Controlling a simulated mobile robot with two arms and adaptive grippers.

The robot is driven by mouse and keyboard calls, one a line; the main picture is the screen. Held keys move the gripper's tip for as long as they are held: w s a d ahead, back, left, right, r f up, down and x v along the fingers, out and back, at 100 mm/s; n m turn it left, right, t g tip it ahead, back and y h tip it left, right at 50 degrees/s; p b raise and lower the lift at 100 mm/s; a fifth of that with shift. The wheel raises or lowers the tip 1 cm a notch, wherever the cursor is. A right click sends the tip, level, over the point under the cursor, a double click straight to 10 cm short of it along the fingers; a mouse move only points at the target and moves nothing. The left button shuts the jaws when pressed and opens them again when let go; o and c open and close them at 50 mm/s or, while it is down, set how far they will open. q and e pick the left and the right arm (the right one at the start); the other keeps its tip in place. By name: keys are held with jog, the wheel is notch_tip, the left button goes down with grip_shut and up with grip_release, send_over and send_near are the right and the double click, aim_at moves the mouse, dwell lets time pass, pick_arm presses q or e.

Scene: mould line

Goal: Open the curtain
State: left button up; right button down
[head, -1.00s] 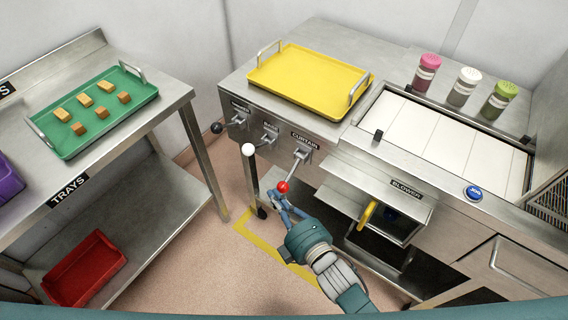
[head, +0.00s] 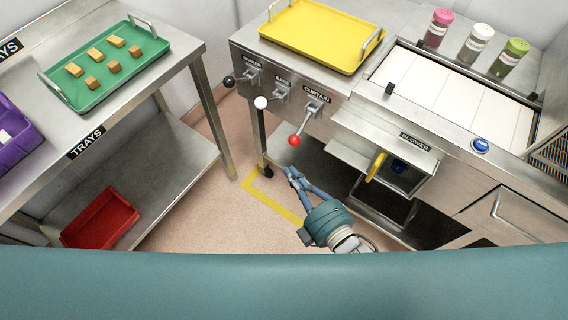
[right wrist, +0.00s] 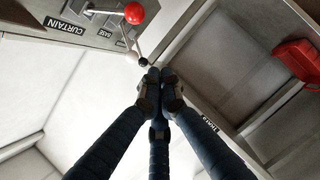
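The curtain lever is a metal rod with a red ball knob (head: 295,140), under the CURTAIN label (head: 316,95) on the steel machine's front. It slants down and outward. The red knob also shows at the top of the right wrist view (right wrist: 134,13). My right gripper (head: 291,174) is below the knob in the head view, apart from it. In the right wrist view its dark fingers (right wrist: 160,82) come together at the tips with nothing between them. My left gripper is not in view. I cannot make out the curtain itself.
Beside it are a white-knobbed lever (head: 261,103) and a black-knobbed lever (head: 229,81). A yellow tray (head: 318,38) lies on top. The BLOWER unit with a yellow handle (head: 376,167) is to the right. A steel table (head: 180,82) stands left, with open floor between.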

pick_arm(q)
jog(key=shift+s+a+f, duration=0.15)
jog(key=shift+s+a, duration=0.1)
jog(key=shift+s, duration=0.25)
pick_arm(e)
jog(key=shift+v, duration=1.15)
